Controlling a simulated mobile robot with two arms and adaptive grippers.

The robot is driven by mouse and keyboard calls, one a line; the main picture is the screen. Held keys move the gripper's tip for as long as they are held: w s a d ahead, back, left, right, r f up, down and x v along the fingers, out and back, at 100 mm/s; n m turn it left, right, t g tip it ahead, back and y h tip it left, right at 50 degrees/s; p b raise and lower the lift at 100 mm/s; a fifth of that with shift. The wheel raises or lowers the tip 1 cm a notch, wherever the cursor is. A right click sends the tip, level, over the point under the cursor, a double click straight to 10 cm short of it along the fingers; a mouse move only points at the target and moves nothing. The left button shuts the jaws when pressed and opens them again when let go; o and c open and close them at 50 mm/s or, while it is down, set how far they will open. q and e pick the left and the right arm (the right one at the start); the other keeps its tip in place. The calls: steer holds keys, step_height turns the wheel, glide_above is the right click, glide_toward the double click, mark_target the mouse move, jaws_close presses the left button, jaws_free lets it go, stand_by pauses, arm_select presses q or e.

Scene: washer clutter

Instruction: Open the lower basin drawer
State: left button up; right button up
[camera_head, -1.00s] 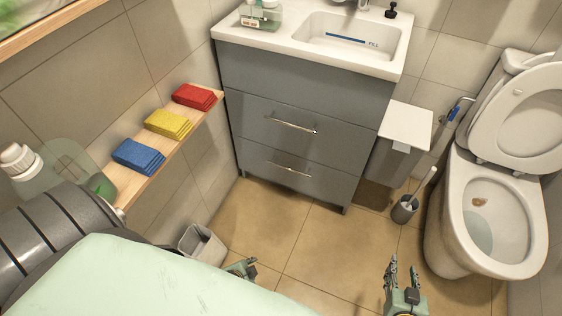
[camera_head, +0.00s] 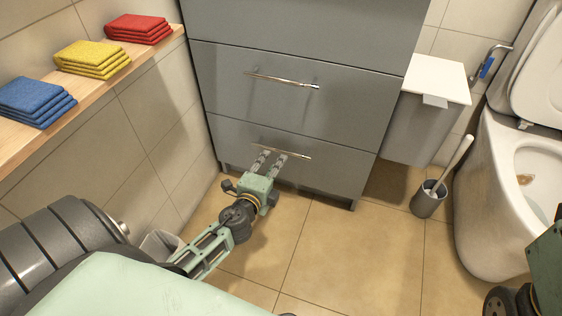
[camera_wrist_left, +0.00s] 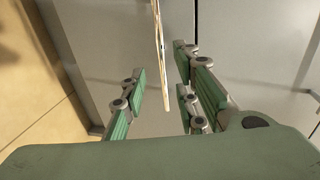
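The grey cabinet's lower drawer (camera_head: 330,165) is shut, its front level with the cabinet face. Its thin metal handle (camera_head: 292,153) runs across near its top. My left gripper (camera_head: 270,160) reaches up to the handle's left part, with its fingertips at the bar. In the left wrist view, the handle (camera_wrist_left: 161,50) runs between the spread fingers of the left gripper (camera_wrist_left: 163,88); gaps show, so it is open around the bar. My right gripper is out of view; only part of my right arm shows at the lower right edge.
The upper drawer (camera_head: 330,105) is shut. A grey bin with white lid (camera_head: 437,78) and a toilet brush holder (camera_head: 428,200) stand right of the cabinet, near the toilet (camera_head: 500,215). A shelf (camera_head: 85,88) with folded cloths is at left. A small bin (camera_head: 160,243) sits below it.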

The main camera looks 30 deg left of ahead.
mark_target(281, 150)
arm_select(q)
steer(key=b+x, duration=0.2)
steer(key=x, duration=0.5)
steer(key=shift+w, duration=0.4)
jaws_close()
